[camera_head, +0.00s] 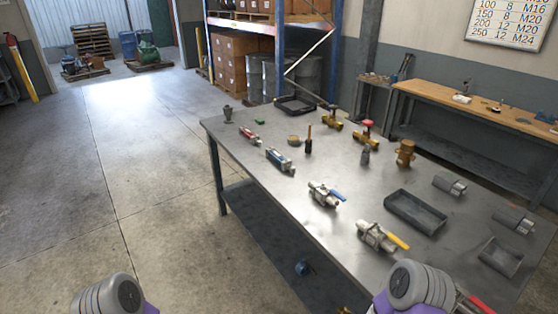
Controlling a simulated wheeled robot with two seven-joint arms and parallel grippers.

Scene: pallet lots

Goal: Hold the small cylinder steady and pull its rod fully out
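Two grey cylinder-like bodies with short lighter ends lie at the right of the steel table (330,235): one grey body (447,183) farther back and another grey body (512,221) nearer the right edge. A blue-and-silver fitting (280,160) and a smaller red-and-silver fitting (249,135) lie toward the far left. I cannot tell which of these is the small cylinder, and no extended rod is clear at this size. Only rounded grey and purple parts of my arms show at the bottom left and bottom right. Neither gripper is in view.
A blue-handled valve (325,194) and a yellow-handled valve (380,237) lie mid-table. Dark trays (415,211) and (500,258) sit at the right. Brass fittings stand farther back. A wooden bench (475,108) is behind. The floor at left is clear.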

